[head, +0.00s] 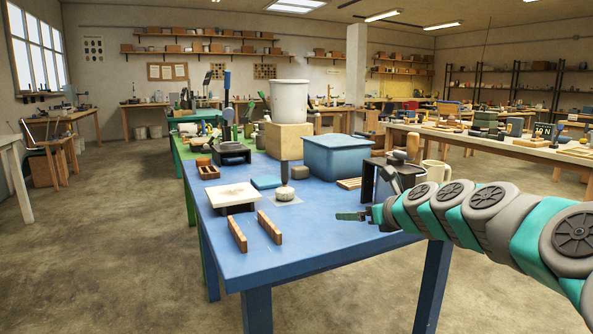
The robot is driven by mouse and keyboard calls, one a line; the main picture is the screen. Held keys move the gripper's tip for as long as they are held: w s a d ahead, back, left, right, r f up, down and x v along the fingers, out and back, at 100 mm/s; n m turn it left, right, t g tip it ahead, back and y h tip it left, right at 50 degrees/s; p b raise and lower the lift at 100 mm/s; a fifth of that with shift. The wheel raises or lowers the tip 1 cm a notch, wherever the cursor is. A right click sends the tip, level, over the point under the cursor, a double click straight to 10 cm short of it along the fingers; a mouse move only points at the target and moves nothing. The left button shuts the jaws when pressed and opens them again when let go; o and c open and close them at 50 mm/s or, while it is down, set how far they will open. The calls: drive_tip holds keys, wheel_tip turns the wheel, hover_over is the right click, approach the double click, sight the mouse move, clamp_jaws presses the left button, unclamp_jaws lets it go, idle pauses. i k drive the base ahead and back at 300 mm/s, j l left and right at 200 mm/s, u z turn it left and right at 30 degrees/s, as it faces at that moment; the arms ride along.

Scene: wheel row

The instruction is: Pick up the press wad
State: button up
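A small pale, rounded lump (285,194), which looks like the press wad, sits on a thin light square sheet (291,201) on the blue table (320,243). A dark upright post (284,173) stands directly above or just behind it; I cannot tell if they touch. A small grey-brown block (300,172) lies just behind it. My gripper (350,216) reaches in from the right, low over the table, to the right of the lump and apart from it. Its fingertips point left. They are too small and edge-on to show any opening.
A blue-grey bin (336,157) and a white bucket (289,101) on a wooden block (288,139) stand behind. A black bracket (383,183) is close behind my gripper. Two wooden bars (270,227) and a white-topped stand (234,195) are left. The table's front right is clear.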

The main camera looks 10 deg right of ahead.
sight(298, 172)
drive_tip(key=i, duration=1.05)
